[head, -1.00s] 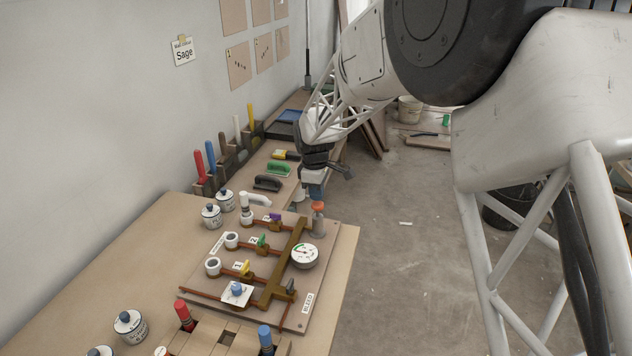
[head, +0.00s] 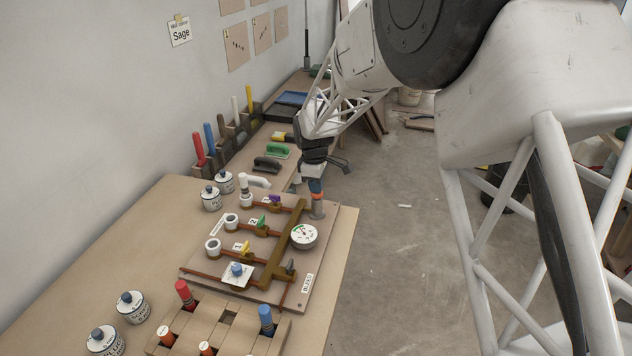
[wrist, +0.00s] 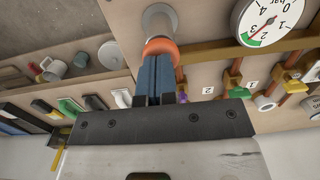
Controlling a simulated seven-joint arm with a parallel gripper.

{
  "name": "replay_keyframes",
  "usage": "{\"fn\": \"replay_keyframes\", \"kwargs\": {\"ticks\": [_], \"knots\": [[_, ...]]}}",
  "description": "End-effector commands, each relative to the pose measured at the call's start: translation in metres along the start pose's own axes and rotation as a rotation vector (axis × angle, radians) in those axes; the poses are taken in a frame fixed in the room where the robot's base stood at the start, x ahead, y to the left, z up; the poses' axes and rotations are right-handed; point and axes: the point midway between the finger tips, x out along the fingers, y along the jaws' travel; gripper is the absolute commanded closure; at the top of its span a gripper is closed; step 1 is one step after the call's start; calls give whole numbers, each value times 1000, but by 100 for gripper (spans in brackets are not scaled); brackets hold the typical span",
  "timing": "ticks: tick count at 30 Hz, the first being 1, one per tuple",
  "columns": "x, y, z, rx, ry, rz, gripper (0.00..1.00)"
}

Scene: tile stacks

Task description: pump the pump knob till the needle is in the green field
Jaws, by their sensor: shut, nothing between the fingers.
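The pump knob (head: 316,195) is orange and sits low on top of its grey pump cylinder (head: 317,210) at the board's far right corner. My gripper (head: 316,184) is shut and points down, its blue fingertips against the top of the knob. The wrist view shows the closed fingertips (wrist: 156,58) at the orange knob (wrist: 160,47), with nothing between them. The round white gauge (head: 304,236) stands nearer on the board.
The board (head: 325,262) carries brown pipes, coloured valves and a dark bleed lever (head: 290,266). White jars (head: 131,306) stand at left, and a wooden block with coloured pegs (head: 228,335) at the front. Open floor lies to the right.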

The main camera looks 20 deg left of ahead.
Motion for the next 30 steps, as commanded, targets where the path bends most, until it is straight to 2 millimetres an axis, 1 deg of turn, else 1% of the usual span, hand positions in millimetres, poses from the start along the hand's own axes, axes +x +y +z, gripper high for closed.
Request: {"fn": "replay_keyframes", "kwargs": {"ticks": [1, 7, 11, 14, 20, 30], "knots": [[5, -1, 0, 0, -3, -5, 100], [6, -2, 0, 0, -4, -6, 100], [3, -2, 0, 0, -4, -6, 100], [-3, -2, 0, 0, -3, -5, 100], [-28, -1, 0, 0, -1, -1, 100], [-86, 0, 0, 0, 1, 2, 100]]}}
